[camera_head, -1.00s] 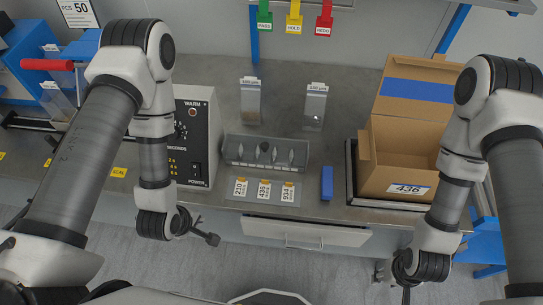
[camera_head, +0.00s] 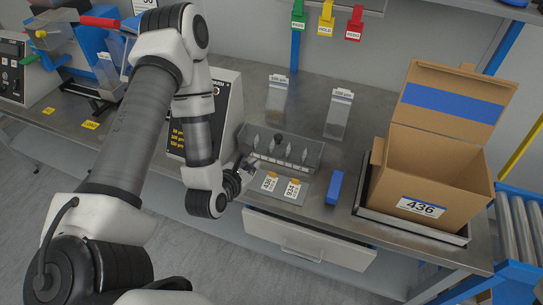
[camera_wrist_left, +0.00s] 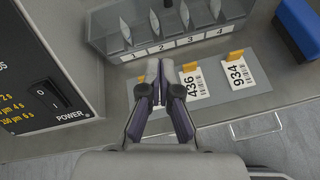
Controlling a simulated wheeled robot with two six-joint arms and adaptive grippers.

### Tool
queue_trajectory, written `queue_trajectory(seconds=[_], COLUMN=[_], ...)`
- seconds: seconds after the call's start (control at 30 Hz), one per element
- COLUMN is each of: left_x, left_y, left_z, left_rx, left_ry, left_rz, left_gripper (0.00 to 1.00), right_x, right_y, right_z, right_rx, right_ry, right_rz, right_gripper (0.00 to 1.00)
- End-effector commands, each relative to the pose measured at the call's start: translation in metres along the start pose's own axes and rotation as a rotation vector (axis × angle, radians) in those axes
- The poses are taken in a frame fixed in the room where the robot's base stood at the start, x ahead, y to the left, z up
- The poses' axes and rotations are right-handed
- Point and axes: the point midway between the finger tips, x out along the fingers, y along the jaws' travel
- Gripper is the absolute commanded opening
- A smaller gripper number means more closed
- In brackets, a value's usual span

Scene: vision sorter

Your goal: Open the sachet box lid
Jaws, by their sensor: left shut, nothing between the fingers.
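The sachet box (camera_head: 280,151) is a long grey, clear-fronted box at the bench's front. Several pale sachets stand in its numbered compartments, and a dark knob (camera_head: 278,138) sits at its top middle. It also shows at the top of the left wrist view (camera_wrist_left: 165,48). The lid appears closed, though its edges are hard to make out. My left gripper (camera_head: 247,168) is in front of the box's left end, over the label cards, with fingertips together (camera_wrist_left: 160,66) and empty. It appears apart from the box. My right gripper is out of view.
Label cards 436 (camera_head: 268,183) and 934 (camera_head: 292,188) lie before the box; another is mostly hidden by my gripper. A blue block (camera_head: 334,187) lies to the right. A control unit (camera_wrist_left: 38,75) stands close left. An open carton (camera_head: 440,185) stands further right.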

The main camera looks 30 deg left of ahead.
Motion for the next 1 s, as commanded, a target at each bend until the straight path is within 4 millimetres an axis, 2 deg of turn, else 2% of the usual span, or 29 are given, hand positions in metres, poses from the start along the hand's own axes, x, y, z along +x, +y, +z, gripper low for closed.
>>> queue_trajectory(seconds=[0.03,0.1,0.27,0.33,0.5,1.0], left_x=[0.014,0.025,0.060,0.061,0.067,0.068], left_y=[-0.001,0.001,0.001,0.001,0.001,0.002], left_z=[-0.002,0.004,0.004,0.022,0.038,0.041], left_rx=[0.003,0.005,0.004,0.004,0.002,0.000], left_ry=[-0.007,-0.002,-0.002,-0.004,0.000,0.007], left_rz=[0.001,0.000,0.000,-0.001,-0.001,-0.002], left_gripper=[0.00,0.00,0.00,0.00,0.00,0.00], right_x=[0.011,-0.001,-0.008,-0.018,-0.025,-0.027], right_y=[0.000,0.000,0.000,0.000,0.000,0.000], right_z=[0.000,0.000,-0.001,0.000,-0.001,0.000], right_rx=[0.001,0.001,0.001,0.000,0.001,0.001], right_ry=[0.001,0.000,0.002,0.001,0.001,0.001], right_rz=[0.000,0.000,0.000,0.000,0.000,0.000], right_gripper=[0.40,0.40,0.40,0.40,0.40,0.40])
